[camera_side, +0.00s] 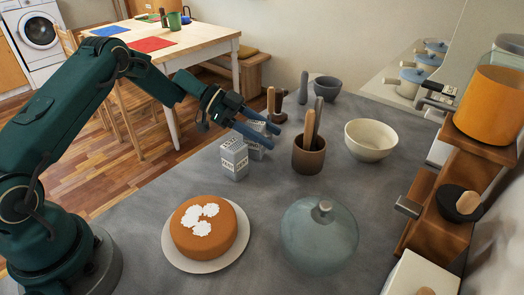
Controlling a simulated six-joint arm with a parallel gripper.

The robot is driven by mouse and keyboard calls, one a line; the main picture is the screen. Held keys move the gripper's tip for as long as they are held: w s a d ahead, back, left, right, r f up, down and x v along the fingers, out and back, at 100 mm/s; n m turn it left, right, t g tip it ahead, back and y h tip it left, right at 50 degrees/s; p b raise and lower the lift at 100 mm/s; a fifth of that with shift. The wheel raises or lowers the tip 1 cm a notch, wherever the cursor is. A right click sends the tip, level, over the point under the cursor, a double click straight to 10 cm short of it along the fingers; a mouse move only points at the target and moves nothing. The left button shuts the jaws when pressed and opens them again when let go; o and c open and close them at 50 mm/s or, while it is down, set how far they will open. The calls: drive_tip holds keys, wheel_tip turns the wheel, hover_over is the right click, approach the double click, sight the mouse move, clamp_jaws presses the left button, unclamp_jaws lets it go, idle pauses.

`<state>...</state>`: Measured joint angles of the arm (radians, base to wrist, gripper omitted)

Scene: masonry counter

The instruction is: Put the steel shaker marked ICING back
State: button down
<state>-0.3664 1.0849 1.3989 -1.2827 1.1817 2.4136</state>
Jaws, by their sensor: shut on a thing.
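My gripper (274,126) is low over the counter, its blue fingers shut at the top of a grey container (258,148) with dark lettering. The fingers cover much of its top, and I cannot read ICING on it. A grey-white printed carton (234,160) stands upright just in front and to its left, partly covering it. I cannot tell whether the held container touches the counter. A round orange-brown cake (203,240) with a white pattern on top sits on a pale plate (180,262) in front.
A brown crock (308,157) with wooden tools stands right of my gripper. Beyond are a cream bowl (371,142), a grey mortar (327,88) and dark upright tools (280,98). A glass dome (320,240) stands front right. A wooden shelf (437,225) lines the right wall.

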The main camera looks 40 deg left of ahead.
drive_tip(key=shift+f, duration=0.3)
drive_tip(key=shift+f, duration=0.1)
drive_tip(key=c, duration=0.5)
unclamp_jaws()
drive_tip(key=shift+f, duration=0.1)
